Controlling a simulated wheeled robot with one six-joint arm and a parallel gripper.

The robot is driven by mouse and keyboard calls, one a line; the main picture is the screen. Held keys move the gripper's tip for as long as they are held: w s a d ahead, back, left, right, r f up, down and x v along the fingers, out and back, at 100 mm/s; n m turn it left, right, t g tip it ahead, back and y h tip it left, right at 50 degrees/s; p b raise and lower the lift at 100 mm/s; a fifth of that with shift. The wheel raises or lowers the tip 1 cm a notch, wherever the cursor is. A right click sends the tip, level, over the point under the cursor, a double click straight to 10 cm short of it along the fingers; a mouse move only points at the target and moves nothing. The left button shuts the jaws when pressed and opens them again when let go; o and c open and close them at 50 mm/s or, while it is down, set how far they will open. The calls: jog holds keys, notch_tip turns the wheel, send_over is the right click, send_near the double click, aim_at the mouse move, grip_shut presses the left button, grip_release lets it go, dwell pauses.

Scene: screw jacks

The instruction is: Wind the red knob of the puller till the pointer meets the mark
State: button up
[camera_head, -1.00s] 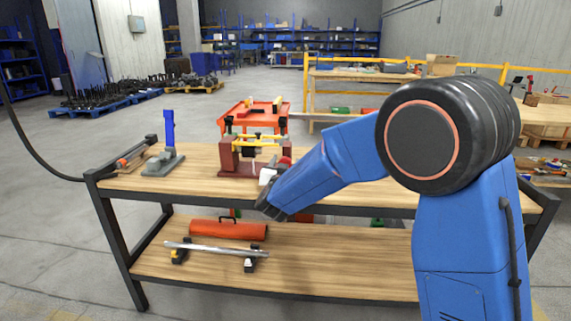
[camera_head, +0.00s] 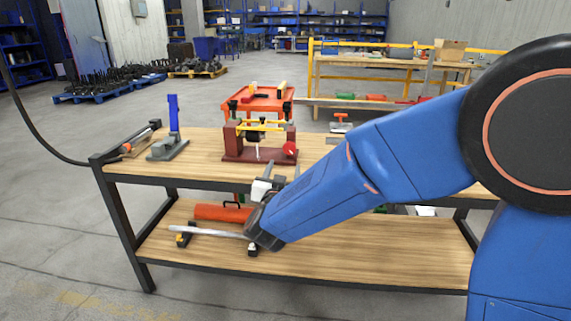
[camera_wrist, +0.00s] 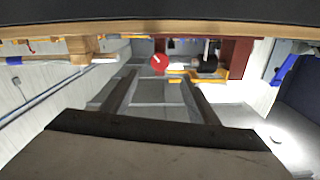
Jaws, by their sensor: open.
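The puller (camera_head: 232,145) is a dark red frame with yellow bars, standing on the bench top. Its round red knob (camera_head: 289,149) is on its right side. In the wrist view, which is upside down, the knob (camera_wrist: 159,62) bears a white line and shows between my finger tips, beyond them. My gripper (camera_head: 283,170) is open and empty, in front of the bench's front edge and apart from the knob. Its two fingers (camera_wrist: 158,80) are spread wide in the wrist view. I cannot make out the pointer and mark clearly.
The wooden bench top (camera_head: 215,172) has a grey stand with a blue upright (camera_head: 173,115) at the left. A red tray table (camera_head: 240,105) stands behind. The lower shelf (camera_head: 330,255) holds an orange case (camera_head: 222,213) and a metal bar (camera_head: 205,231).

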aim_at(289, 149)
jog(key=shift+s, duration=0.65)
jog(key=w, duration=1.4)
jog(key=shift+d+r, duration=0.25)
jog(key=c, duration=1)
jog(key=shift+c, duration=0.2)
jog(key=shift+m, duration=0.3)
